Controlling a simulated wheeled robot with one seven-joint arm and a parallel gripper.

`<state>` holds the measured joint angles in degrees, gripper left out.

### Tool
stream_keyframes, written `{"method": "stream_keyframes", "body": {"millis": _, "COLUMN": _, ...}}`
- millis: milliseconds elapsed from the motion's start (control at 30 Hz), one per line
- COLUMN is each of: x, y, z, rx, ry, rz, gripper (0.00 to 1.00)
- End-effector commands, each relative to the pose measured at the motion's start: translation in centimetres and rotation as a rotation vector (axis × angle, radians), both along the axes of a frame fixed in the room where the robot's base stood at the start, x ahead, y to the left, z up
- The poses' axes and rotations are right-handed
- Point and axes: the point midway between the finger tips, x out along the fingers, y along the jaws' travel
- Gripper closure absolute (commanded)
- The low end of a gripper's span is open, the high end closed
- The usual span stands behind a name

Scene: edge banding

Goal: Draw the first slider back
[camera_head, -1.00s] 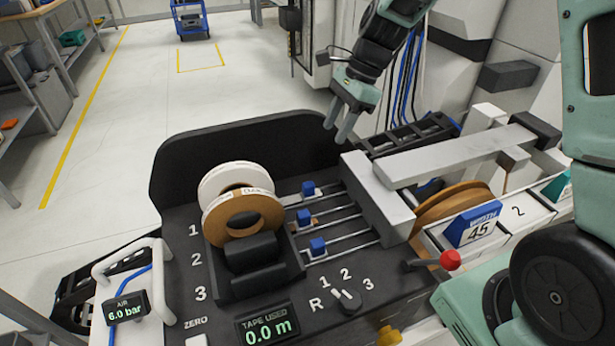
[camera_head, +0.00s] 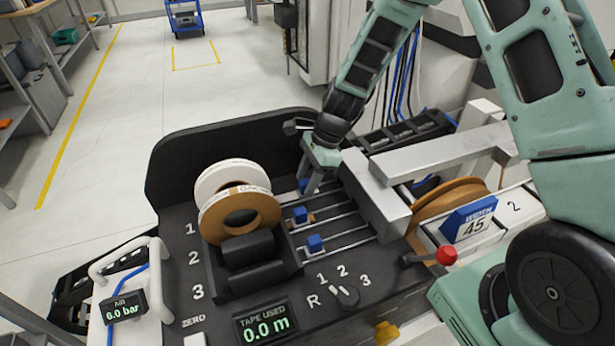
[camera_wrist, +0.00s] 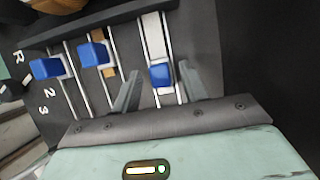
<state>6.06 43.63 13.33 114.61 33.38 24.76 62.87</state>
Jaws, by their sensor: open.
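The first slider is a small blue block on the rail farthest back, level with the number 1. In the head view only a bit of the first slider (camera_head: 303,185) shows beside my gripper (camera_head: 312,188). In the wrist view the whole first slider (camera_wrist: 161,75) shows, with a white strip running along its rail. My gripper (camera_wrist: 157,92) is open, with one finger on each side of this slider's rail, close to the block. I cannot tell whether the fingers touch it. The second slider (camera_head: 300,214) and third slider (camera_head: 315,243) sit on the nearer rails.
White and brown tape rolls (camera_head: 240,210) stand left of the rails. A grey metal block (camera_head: 375,195) closes the rails at the right. A black back panel (camera_head: 230,143) rises behind. A dial (camera_head: 347,295) and a red-knobbed lever (camera_head: 445,255) are in front.

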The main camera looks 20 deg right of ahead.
Motion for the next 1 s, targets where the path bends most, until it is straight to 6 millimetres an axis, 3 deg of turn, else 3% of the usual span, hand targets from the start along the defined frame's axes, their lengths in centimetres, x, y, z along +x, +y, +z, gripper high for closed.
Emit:
{"method": "stream_keyframes", "body": {"millis": 200, "x": 0.0, "y": 0.0, "z": 0.0, "rx": 0.0, "ry": 0.0, "rz": 0.001, "gripper": 0.56}}
{"method": "stream_keyframes", "body": {"millis": 367, "x": 0.0, "y": 0.0, "z": 0.0, "rx": 0.0, "ry": 0.0, "rz": 0.001, "gripper": 1.0}}
{"method": "stream_keyframes", "body": {"millis": 533, "x": 0.0, "y": 0.5, "z": 0.1, "rx": 0.0, "ry": 0.0, "rz": 0.002, "gripper": 1.0}}
{"method": "stream_keyframes", "body": {"millis": 800, "x": 0.0, "y": 4.5, "z": 0.1, "rx": -0.001, "ry": 0.0, "rz": 0.003, "gripper": 1.0}}
{"method": "stream_keyframes", "body": {"millis": 1000, "x": 0.0, "y": 4.8, "z": 0.0, "rx": 0.001, "ry": 0.0, "rz": 0.001, "gripper": 1.0}}
